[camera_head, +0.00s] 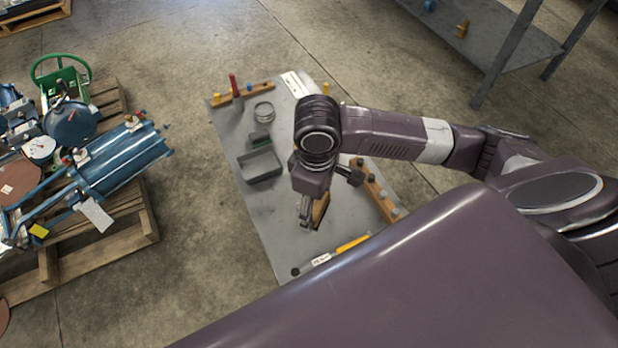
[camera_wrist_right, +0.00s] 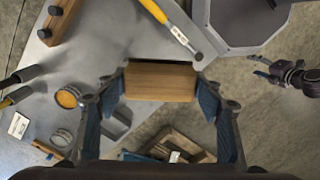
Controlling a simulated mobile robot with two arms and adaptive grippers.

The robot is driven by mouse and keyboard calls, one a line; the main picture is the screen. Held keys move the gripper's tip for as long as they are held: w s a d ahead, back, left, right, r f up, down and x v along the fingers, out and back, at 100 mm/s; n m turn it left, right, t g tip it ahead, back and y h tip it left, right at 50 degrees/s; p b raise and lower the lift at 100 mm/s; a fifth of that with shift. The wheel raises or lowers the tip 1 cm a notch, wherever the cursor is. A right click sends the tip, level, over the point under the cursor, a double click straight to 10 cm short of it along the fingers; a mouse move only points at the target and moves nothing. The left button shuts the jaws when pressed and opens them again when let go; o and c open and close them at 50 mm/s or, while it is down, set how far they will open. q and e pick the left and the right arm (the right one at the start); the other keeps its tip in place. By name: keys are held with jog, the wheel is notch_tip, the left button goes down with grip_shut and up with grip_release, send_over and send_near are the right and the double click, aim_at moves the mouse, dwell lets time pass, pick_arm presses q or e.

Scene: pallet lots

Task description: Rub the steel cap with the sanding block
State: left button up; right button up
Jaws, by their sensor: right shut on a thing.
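My right gripper (camera_head: 305,222) is shut on a wooden block, which I take to be the sanding block (camera_head: 320,209), above the grey table. In the right wrist view the block (camera_wrist_right: 160,81) sits crosswise between the two blue-padded fingers. A low round steel piece (camera_head: 264,110), probably the steel cap, stands on the table behind the tray, apart from the block. It seems to show again in the right wrist view (camera_wrist_right: 62,138). A dark gripper (camera_wrist_right: 262,69), probably my left one, is at the right edge of that view; its jaws are unclear.
The grey table (camera_head: 262,215) holds a shallow grey tray (camera_head: 260,165), a wooden rack with coloured handles (camera_head: 240,94), another wooden rack (camera_head: 376,190) and a yellow-handled tool (camera_head: 352,243). A loaded pallet (camera_head: 130,235) stands left; a grey shelf (camera_head: 495,40) stands back right.

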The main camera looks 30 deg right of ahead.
jog(key=w+d+f+n+b, duration=0.1)
jog(key=w+f+n+b, duration=0.2)
jog(key=n, duration=0.3)
jog(key=w+d+f+n+b, duration=0.1)
jog(key=w+f+n+b, duration=0.2)
jog(key=n, duration=0.4)
jog(key=w+d+f+n+b, duration=0.1)
jog(key=w+f+n+b, duration=0.2)
jog(key=n, duration=0.4)
jog(key=shift+w+f+b, duration=0.3)
jog(key=shift+b, duration=0.45)
pick_arm(q)
jog(key=w+d, duration=0.2)
jog(key=w, duration=0.8)
pick_arm(e)
jog(key=shift+f, duration=0.2)
notch_tip(320, 180, down, 2)
jog(key=b, duration=0.3)
notch_tip(320, 180, down, 2)
jog(key=b, duration=0.3)
jog(key=shift+f, duration=0.2)
pick_arm(q)
notch_tip(320, 180, up, 21)
jog(key=w+t, duration=0.2)
jog(key=shift+w+a+r+b, duration=0.15)
jog(key=shift+w+b, duration=0.1)
jog(key=shift+b, duration=0.15)
pick_arm(e)
jog(key=shift+f, duration=0.15)
